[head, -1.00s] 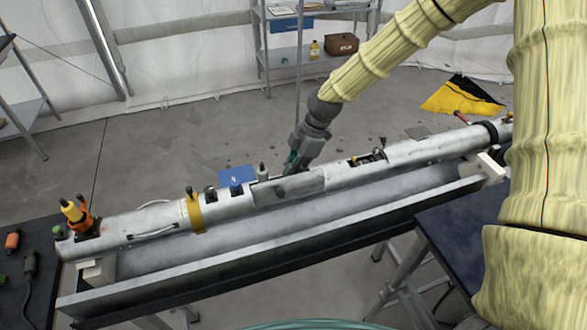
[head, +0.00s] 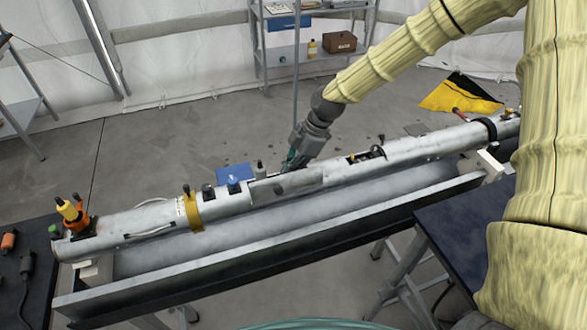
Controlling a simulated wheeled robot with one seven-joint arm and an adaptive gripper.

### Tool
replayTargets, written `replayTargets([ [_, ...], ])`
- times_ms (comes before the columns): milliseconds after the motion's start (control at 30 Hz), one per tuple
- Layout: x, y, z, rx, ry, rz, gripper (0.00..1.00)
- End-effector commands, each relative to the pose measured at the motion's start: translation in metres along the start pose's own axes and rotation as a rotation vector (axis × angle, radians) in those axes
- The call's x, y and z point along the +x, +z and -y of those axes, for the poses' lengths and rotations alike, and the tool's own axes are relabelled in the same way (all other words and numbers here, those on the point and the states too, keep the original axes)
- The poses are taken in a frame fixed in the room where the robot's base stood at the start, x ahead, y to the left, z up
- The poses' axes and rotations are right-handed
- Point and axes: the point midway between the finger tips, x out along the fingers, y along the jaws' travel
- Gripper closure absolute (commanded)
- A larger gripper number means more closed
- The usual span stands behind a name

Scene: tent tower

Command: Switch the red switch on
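A long grey metal tube (head: 225,207) with several fittings lies across the head view. A small red lever-like part (head: 459,113) shows at the tube's far right, in front of a yellow and black cloth. It is too small to tell whether it is the red switch or how it is set. My gripper (head: 290,166) points down at the tube's middle, behind a flat panel (head: 287,184), far left of the red part. Its fingertips are small and partly hidden, so I cannot tell whether they are open or touching the tube.
The tube rests over a long grey trough (head: 250,243). An orange and yellow fitting (head: 72,215) stands at its left end, and a blue-topped knob (head: 233,184) left of my gripper. Dark tables stand at the lower left (head: 25,245) and right (head: 455,225). A shelf (head: 285,50) stands behind.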

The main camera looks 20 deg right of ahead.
Motion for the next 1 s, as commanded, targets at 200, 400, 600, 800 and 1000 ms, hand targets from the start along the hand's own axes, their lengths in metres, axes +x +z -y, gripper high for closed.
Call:
replayTargets([
  [200, 0.004, -0.007, 0.000, 0.000, -0.001, 0.000, 1.00],
  [400, 0.004, -0.008, 0.000, 0.001, 0.000, 0.000, 1.00],
  [600, 0.003, -0.009, 0.000, 0.000, 0.000, 0.000, 1.00],
  [800, -0.012, -0.017, -0.001, -0.001, 0.001, 0.000, 1.00],
  [1000, -0.034, -0.029, -0.001, -0.003, 0.000, -0.001, 1.00],
])
